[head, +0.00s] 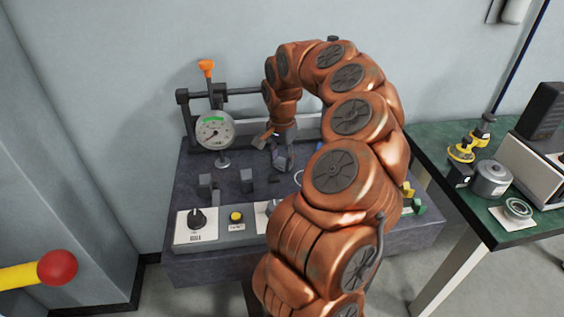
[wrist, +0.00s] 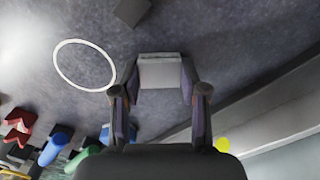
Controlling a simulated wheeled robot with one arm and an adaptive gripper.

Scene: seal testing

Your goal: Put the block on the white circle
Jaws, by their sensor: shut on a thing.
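A grey block (wrist: 160,71) sits between the two fingers of my gripper (wrist: 160,84) in the wrist view, and the gripper is shut on it. The white circle (wrist: 57,60) is a thin ring on the dark bench top, to the left of the block and apart from it in the wrist view. In the head view my gripper (head: 281,160) is over the middle of the bench, and my arm hides most of the circle; only a sliver of its left edge (head: 297,178) shows. I cannot tell how high the block is above the surface.
A press with a dial gauge (head: 215,131) stands at the bench's left. Dark blocks (head: 246,180) and a control panel (head: 236,227) lie nearer the front. Several coloured parts (wrist: 56,146) lie below the circle in the wrist view. A green table (head: 470,190) is at the right.

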